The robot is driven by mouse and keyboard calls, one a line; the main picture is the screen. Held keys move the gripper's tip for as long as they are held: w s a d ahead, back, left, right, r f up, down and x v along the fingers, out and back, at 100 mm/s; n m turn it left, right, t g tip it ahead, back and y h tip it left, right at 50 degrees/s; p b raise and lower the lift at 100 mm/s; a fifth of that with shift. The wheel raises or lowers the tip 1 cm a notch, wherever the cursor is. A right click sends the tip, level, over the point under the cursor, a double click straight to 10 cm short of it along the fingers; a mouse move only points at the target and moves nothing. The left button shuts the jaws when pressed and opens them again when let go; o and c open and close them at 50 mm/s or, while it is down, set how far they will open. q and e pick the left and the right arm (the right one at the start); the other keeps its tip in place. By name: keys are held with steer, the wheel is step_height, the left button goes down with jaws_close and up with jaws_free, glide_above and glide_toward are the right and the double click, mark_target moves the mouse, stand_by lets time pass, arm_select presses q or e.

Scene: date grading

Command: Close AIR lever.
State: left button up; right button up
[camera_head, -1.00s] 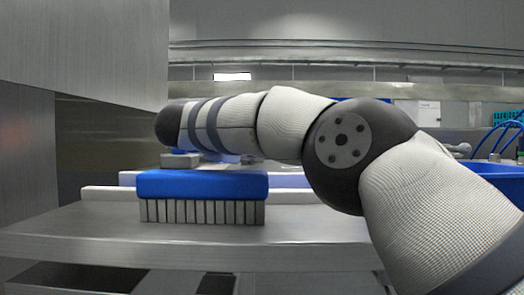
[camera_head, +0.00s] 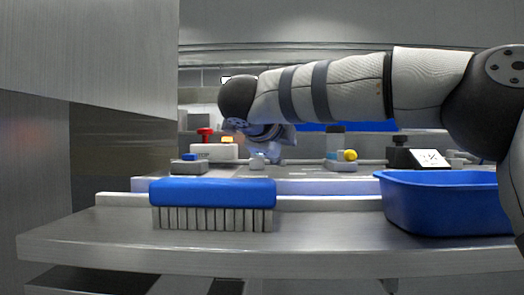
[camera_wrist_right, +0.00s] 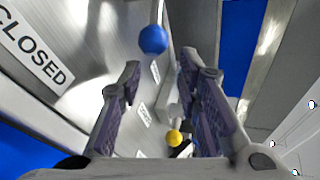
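My right gripper (camera_head: 265,140) is above the back of the bench in the head view, partly hidden by my own wrist. In the right wrist view its two fingers (camera_wrist_right: 164,64) are spread apart with nothing clamped between them. A blue ball knob (camera_wrist_right: 153,40) shows just beyond the fingertips, near the left one. The yellow knob also shows in the head view (camera_head: 350,155). A "CLOSED" label (camera_wrist_right: 35,50) is on the panel. I cannot read which lever is AIR. My left gripper is not in view.
A blue-backed brush (camera_head: 213,192) lies on the steel bench (camera_head: 100,240). A blue tub (camera_head: 440,205) stands at the right. A white box with a red button (camera_head: 205,135) stands behind, left of my gripper. A steel wall (camera_head: 90,50) blocks the upper left.

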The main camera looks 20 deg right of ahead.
steer(key=s+d+n+t+y, duration=0.1)
steer(key=y, duration=0.1)
steer(key=s+d+n+t+y, duration=0.1)
steer(key=s+d+y, duration=0.1)
steer(key=shift+d+r+t+y+p, duration=0.15)
steer(key=shift+t+y+p, duration=0.15)
steer(key=shift+y, duration=0.1)
steer(key=s+t+y, duration=0.1)
steer(key=s+a+n+t+y, duration=0.1)
steer(key=s+y, duration=0.1)
steer(key=s+a+r+n+y, duration=0.1)
steer(key=y, duration=0.1)
steer(key=shift+s+a+t, duration=0.2)
steer(key=shift+s+t, duration=0.1)
steer(key=shift+t, duration=0.1)
steer(key=shift+s+a+r+y, duration=0.1)
steer(key=shift+s+a+y, duration=0.1)
steer(key=shift+y, duration=0.1)
steer(key=x, duration=1.2)
steer(key=shift+w, duration=0.15)
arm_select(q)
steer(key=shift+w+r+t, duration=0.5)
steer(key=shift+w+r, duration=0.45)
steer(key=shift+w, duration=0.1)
arm_select(e)
steer(key=shift+c, duration=0.2)
jaws_close()
